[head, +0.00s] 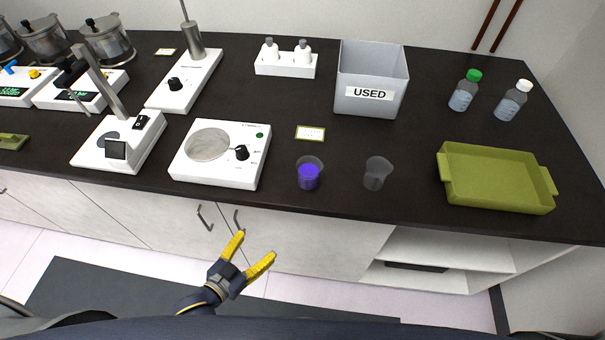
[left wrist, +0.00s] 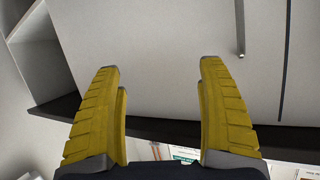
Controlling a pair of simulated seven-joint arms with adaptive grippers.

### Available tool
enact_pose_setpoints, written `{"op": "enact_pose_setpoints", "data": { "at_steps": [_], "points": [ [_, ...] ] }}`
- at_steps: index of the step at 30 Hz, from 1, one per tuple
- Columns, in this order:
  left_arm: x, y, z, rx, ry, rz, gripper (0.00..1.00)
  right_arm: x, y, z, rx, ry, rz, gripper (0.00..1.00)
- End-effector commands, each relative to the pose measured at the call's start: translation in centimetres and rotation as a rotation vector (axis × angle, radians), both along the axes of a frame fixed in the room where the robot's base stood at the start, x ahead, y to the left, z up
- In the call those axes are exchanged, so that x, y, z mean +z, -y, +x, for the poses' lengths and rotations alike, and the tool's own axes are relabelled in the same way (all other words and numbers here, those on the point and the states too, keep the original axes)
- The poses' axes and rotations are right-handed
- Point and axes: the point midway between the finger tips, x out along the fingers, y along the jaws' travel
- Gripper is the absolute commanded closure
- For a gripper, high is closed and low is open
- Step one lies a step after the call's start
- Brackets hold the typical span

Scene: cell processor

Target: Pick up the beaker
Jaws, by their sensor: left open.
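A clear beaker with purple liquid (head: 309,174) stands upright near the front edge of the black counter. A second clear, seemingly empty beaker (head: 377,173) stands to its right. My left gripper (head: 254,247) is open and empty, in front of the counter and below its edge, to the left of and nearer than the purple beaker. In the left wrist view its two yellow fingers (left wrist: 160,65) are spread apart with nothing between them, facing the white cabinet front. No beaker shows in the left wrist view. My right gripper is not in view.
A white hotplate (head: 262,160) stands left of the beakers, and a green tray (head: 500,207) lies to the right. A grey bin marked USED (head: 350,108) and a small label card (head: 311,132) are behind them. Cabinet handles (head: 206,218) stick out below the counter.

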Motion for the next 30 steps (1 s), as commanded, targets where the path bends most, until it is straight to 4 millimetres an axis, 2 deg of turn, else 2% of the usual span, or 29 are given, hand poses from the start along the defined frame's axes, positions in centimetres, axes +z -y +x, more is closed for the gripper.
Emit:
{"op": "enact_pose_setpoints", "data": {
  "at_steps": [1, 3, 6, 9, 12, 16, 19, 30],
  "points": [
    [3.4, 1.0, 0.1, -0.018, 0.044, -0.036, 0.24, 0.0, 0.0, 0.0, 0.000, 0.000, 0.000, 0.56],
    [7.6, 2.1, 0.0, -0.038, 0.099, -0.083, 0.24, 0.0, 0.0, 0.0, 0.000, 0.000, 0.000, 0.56],
    [12.9, 3.4, -0.4, -0.063, 0.162, -0.146, 0.24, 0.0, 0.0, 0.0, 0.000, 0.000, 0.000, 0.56],
    [17.0, 4.2, -0.8, -0.080, 0.212, -0.198, 0.24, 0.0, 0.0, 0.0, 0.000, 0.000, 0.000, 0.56],
    [19.7, 4.7, -1.2, -0.087, 0.242, -0.236, 0.24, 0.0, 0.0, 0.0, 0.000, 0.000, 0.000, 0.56],
    [21.5, 4.9, -1.4, -0.091, 0.259, -0.268, 0.24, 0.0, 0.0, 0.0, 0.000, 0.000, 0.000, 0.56],
    [21.3, 5.3, -0.7, -0.087, 0.248, -0.276, 0.24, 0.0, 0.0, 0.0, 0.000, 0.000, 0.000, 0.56],
    [21.3, 8.3, 3.9, -0.087, 0.249, -0.278, 0.24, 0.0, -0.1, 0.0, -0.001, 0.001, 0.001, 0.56]
  ]
}}
